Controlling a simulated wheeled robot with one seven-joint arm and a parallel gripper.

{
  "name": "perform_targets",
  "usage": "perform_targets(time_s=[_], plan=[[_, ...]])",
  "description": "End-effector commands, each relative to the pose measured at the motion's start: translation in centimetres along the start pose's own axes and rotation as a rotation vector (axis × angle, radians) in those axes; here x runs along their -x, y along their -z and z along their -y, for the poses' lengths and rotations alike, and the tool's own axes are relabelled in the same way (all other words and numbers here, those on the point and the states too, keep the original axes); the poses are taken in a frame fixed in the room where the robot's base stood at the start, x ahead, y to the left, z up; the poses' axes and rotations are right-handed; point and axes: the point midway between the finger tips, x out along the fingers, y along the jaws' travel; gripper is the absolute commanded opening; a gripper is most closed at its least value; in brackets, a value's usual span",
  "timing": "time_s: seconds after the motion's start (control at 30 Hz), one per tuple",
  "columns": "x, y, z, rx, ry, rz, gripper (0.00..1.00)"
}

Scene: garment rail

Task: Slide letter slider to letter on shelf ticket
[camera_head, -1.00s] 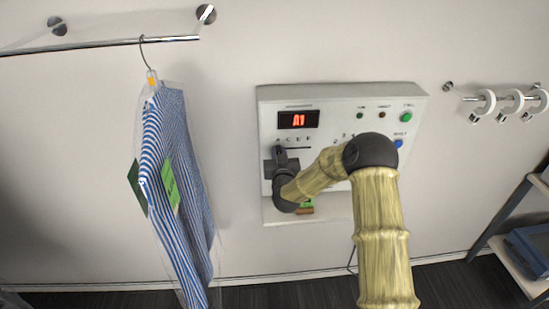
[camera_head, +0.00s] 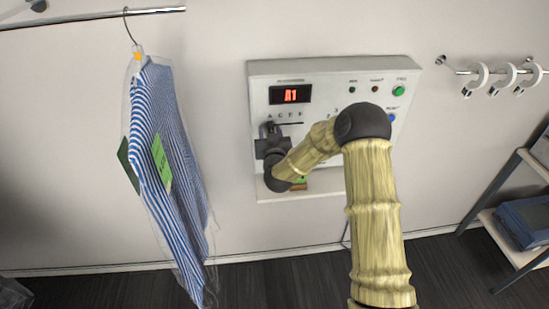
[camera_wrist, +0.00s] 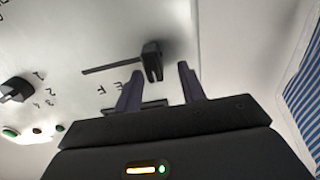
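The letter slider (camera_wrist: 152,60) is a dark knob at one end of a thin slot on the white wall panel (camera_head: 330,68). In the head view this is the A end of the letter row A, C, E, F. The red display (camera_head: 290,95) reads A1. My gripper (camera_wrist: 160,72) is open in the wrist view, its two fingers apart with the slider ahead and between them; no contact is visible. In the head view my gripper (camera_head: 268,147) covers the slider's area. A small green ticket (camera_head: 300,181) shows on the ledge under the panel, mostly hidden and unreadable.
A dark number knob (camera_wrist: 15,90) stands beside digits. A green button (camera_head: 398,90) and a blue button (camera_head: 392,118) are at the panel's right. A bagged striped shirt (camera_head: 165,150) with a green tag hangs left. A rack (camera_head: 510,190) stands right.

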Motion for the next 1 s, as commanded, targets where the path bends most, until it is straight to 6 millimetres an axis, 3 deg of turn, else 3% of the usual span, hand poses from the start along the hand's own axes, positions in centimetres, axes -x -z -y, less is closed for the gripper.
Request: perform_targets(time_s=[0.8,1.0], plan=[[13.4,-0.3,0.1,0.002,0.003,-0.001,0.40],[15.6,-0.2,0.0,0.001,0.001,-0.001,0.40]])
